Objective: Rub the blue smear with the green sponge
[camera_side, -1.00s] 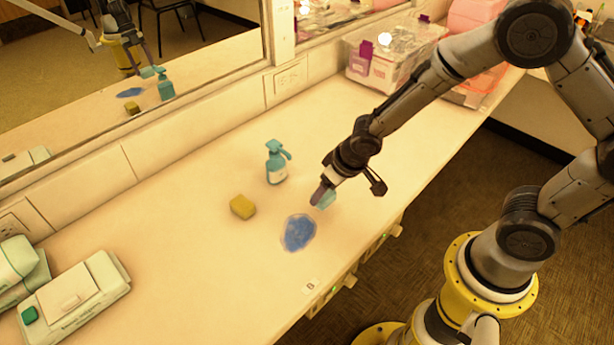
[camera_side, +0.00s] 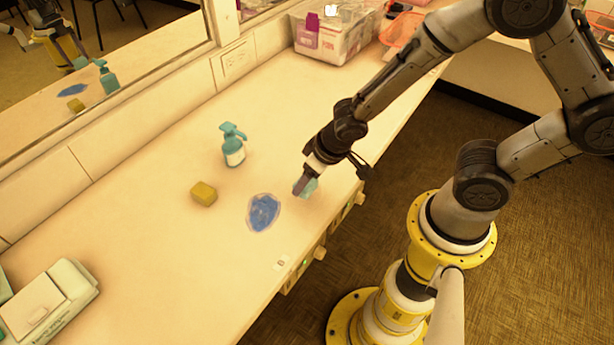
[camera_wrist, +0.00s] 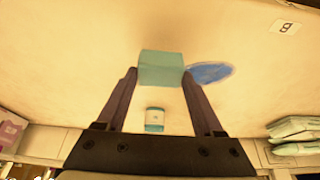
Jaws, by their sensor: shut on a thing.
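My gripper (camera_side: 302,185) is low over the counter, right of the blue smear (camera_side: 263,213) in the side view. It is shut on the green sponge (camera_side: 310,187), a pale teal block. In the wrist view the sponge (camera_wrist: 161,67) sits between the two fingertips (camera_wrist: 160,78). The smear (camera_wrist: 211,72) shows there just right of the sponge, partly behind the right finger. In the side view the sponge is apart from the smear, with bare counter between them. I cannot tell whether the sponge touches the counter. The fingers partly hide it in the side view.
A yellow sponge (camera_side: 204,194) lies left of the smear, and a teal spray bottle (camera_side: 233,147) stands behind. White packs (camera_side: 48,302) lie at lower left, and a clear box (camera_side: 334,35) stands at the back. The mirror (camera_side: 110,65) repeats these things. Counter around the smear is clear.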

